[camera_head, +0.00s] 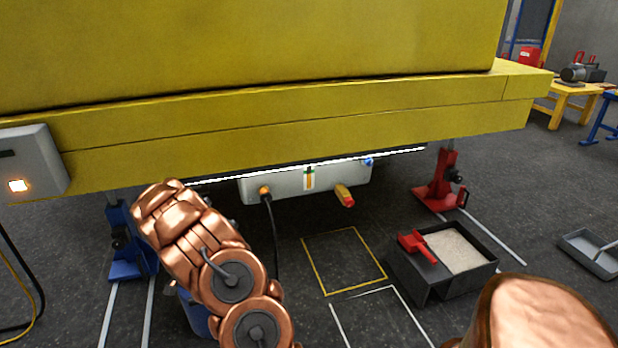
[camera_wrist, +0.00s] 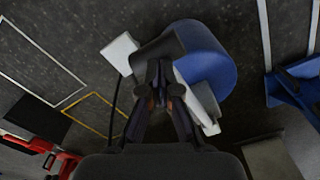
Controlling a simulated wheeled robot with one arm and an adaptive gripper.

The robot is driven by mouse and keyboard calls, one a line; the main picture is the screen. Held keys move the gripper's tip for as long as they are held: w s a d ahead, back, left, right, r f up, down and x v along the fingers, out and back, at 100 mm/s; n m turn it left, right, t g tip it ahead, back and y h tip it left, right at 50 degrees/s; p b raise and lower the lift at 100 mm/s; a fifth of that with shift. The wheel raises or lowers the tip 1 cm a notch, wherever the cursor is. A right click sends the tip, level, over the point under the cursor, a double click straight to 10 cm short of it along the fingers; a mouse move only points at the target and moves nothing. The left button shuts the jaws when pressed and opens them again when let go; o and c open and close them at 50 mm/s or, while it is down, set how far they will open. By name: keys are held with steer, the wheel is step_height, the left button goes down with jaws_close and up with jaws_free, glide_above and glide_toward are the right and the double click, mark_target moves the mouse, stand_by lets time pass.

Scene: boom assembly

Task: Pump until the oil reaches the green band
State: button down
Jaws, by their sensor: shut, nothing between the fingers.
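A grey box (camera_head: 305,183) hangs under the yellow boom, with a small sight gauge (camera_head: 309,178) on its face that shows a green mark and an orange stripe. The oil level is too small to read. A blue drum (camera_head: 192,312) stands on the floor, partly hidden behind my arm; it also shows in the wrist view (camera_wrist: 200,60). A dark bent handle (camera_wrist: 158,48) with pale plates lies over it. My gripper (camera_wrist: 160,88) is shut and empty, its fingertips at or just before the handle; I cannot tell whether they touch.
The yellow boom (camera_head: 280,120) hangs low across the view. A blue stand (camera_head: 125,240) and a red stand (camera_head: 440,180) are under it. A dark tray (camera_head: 410,280) with pale granules and a red tool stands at right. Floor inside the yellow outline (camera_head: 343,262) is clear.

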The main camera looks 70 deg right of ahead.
step_height(320, 180, up, 11)
steer(key=p, duration=0.2)
steer(key=shift+f+p, duration=0.15)
steer(key=shift+p, duration=0.15)
stand_by(0.8)
stand_by(0.8)
steer(key=s+a+r+n+p, duration=0.25)
steer(key=a+r+p, duration=0.35)
steer(key=r, duration=0.5)
steer(key=s+a+r+n+g+p, duration=0.1)
steer(key=s+a+r+n+p, duration=0.15)
steer(key=a+r, duration=0.65)
steer(key=s+a+r+n+p, duration=0.2)
steer(key=s+a+r+p, duration=0.3)
steer(key=r, duration=0.7)
steer(key=s+a+r+n+p, duration=1)
steer(key=s+a+r, duration=0.6)
steer(key=s, duration=0.4)
steer(key=a+p, duration=0.1)
steer(key=p, duration=0.1)
steer(key=shift+a+g+p, duration=0.3)
steer(key=shift+g, duration=0.1)
